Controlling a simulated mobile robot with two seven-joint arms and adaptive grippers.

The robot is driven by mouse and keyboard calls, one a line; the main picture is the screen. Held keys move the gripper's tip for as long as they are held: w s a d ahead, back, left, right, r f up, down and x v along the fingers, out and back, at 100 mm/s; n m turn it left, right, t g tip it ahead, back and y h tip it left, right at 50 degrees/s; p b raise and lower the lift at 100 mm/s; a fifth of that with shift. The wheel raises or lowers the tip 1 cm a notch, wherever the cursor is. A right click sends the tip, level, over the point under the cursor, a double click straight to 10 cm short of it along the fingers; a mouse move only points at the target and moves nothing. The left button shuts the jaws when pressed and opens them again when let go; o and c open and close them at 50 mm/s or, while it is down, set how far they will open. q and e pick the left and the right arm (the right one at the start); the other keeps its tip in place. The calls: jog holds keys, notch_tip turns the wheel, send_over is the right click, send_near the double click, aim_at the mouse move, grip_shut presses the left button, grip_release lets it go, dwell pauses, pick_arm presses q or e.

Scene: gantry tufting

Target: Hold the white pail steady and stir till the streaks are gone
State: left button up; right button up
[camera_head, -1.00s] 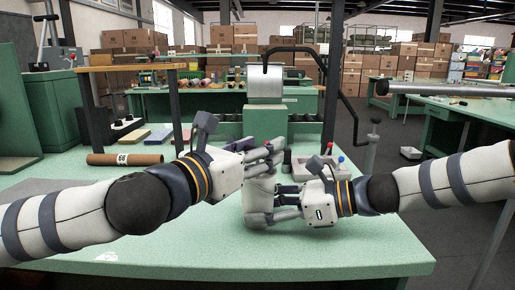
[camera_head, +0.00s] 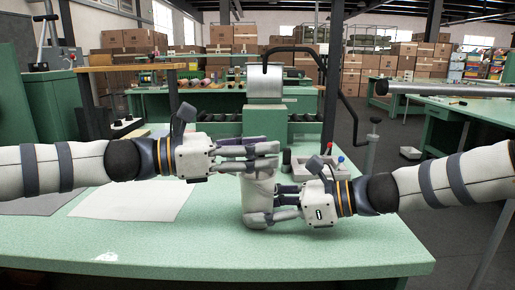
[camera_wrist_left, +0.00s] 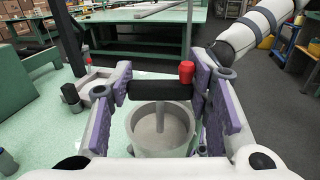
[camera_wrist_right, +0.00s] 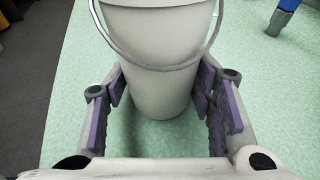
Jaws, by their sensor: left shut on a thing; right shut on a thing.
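The white pail (camera_head: 258,186) stands upright on the green table, with its wire handle hanging across its side in the right wrist view (camera_wrist_right: 160,75). My right gripper (camera_head: 268,207) is shut on the pail's lower body, one finger on each side. My left gripper (camera_head: 274,157) is above the pail's mouth, shut on the black grip (camera_wrist_left: 155,91) of a stirring tool with a red end (camera_wrist_left: 187,72). The tool's grey shaft (camera_wrist_left: 161,118) goes down into the pail. Pale grey contents (camera_wrist_left: 150,133) show inside; I cannot make out streaks.
A grey box with red and blue knobs (camera_head: 318,168) stands behind and right of the pail. A white sheet (camera_head: 135,200) lies flat at left on the green table (camera_head: 330,245). The table's front is clear. A dark post (camera_head: 330,95) rises behind.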

dwell(0.5)
pick_arm(q)
jog(key=o, duration=1.2)
jog(key=v, duration=1.2)
jog(key=shift+a, duration=0.1)
